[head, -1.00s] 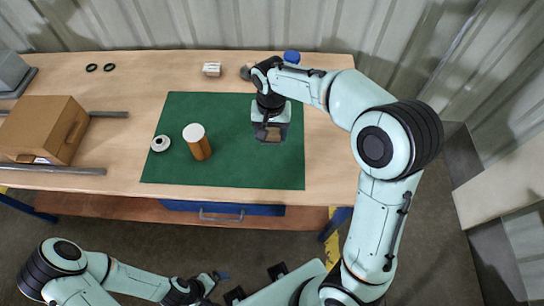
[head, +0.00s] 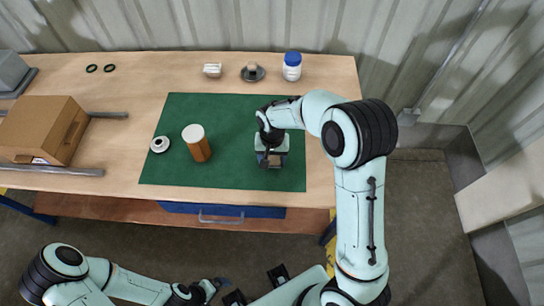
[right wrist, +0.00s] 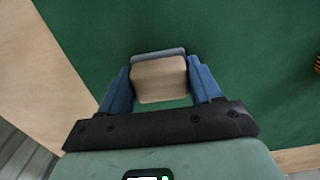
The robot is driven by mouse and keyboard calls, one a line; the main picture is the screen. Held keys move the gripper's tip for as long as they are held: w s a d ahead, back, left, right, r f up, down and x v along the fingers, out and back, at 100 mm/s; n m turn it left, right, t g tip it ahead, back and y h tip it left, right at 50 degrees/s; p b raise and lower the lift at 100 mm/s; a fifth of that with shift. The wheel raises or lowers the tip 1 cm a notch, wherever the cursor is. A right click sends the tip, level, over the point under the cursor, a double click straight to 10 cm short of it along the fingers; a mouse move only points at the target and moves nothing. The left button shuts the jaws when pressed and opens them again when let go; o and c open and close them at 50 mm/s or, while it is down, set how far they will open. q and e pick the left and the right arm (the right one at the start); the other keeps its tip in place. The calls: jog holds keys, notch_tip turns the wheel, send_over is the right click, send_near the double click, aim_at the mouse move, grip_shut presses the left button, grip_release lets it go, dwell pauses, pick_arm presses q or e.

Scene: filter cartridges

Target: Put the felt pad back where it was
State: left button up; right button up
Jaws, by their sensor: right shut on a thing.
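My right gripper (head: 270,163) is shut on a small beige block with a grey layer along one side, which looks like the felt pad (right wrist: 159,80). In the right wrist view, the blue fingers hold it from both sides over the green mat (head: 225,110). In the head view, the hand is over the right part of the mat and covers most of the pad. I cannot tell if the pad touches the mat. My left gripper (head: 218,287) is low in the head view, away from the table, its fingers too small to read.
A cardboard box (head: 43,130) is at left.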

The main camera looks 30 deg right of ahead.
aim_at(272, 157)
jog(key=shift+f, duration=0.1)
jog(key=o, duration=1)
pick_arm(q)
jog(key=shift+s+f, duration=0.1)
pick_arm(e)
jog(key=shift+r, duration=0.25)
pick_arm(q)
jog(key=shift+w+r+p, duration=0.55)
jog(key=shift+r, duration=0.25)
pick_arm(e)
notch_tip(272, 157, up, 12)
jog(key=shift+f, duration=0.1)
pick_arm(q)
jog(key=shift+s, duration=0.1)
